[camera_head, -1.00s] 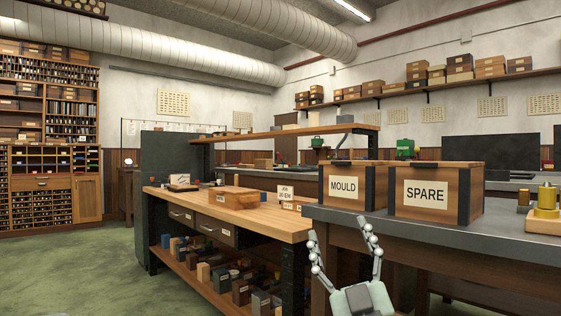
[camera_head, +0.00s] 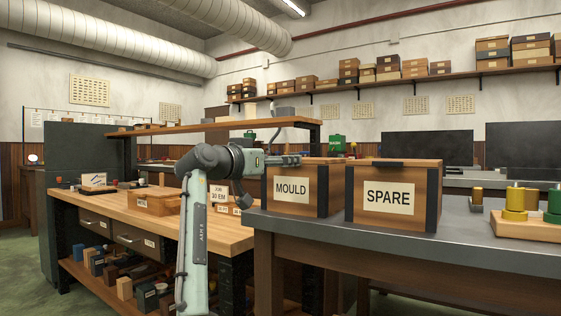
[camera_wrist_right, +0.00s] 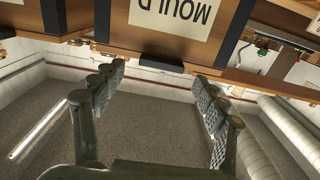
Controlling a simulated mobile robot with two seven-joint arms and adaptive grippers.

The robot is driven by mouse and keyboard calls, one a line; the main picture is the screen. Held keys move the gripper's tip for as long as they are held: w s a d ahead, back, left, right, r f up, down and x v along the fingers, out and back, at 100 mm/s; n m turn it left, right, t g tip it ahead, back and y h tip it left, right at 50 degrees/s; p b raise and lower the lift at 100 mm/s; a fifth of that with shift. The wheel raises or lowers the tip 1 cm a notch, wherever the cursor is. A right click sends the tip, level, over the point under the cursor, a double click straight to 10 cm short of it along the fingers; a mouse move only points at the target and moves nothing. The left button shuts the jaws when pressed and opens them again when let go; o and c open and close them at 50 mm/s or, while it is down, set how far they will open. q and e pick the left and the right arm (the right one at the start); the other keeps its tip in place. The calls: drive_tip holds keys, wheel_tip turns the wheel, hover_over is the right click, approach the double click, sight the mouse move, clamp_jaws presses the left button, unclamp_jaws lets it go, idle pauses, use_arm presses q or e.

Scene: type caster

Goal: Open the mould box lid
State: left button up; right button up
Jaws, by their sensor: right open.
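The wooden MOULD box (camera_head: 324,188) has black corner posts and a white label, and stands on the grey bench with its lid down. It shows upside down in the right wrist view (camera_wrist_right: 120,48), with a dark handle (camera_wrist_right: 165,65) at the lid's front edge. My right gripper (camera_head: 290,160) is at the box's upper front edge, covering part of the lid in the head view. In the right wrist view its fingers (camera_wrist_right: 160,78) are spread, one to each side of the handle; contact cannot be told. My left gripper is not in view.
The similar SPARE box (camera_head: 434,180) stands close to the right, with a dark handle (camera_head: 402,163) on its lid. A wooden block with brass and green cylinders (camera_head: 515,204) sits farther right. A wooden workbench (camera_head: 235,234) with a small box (camera_head: 155,201) is to the left.

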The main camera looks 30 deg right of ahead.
sight(307, 160)
drive_tip(key=shift+x, duration=1.65)
drive_tip(key=shift+c, duration=0.4)
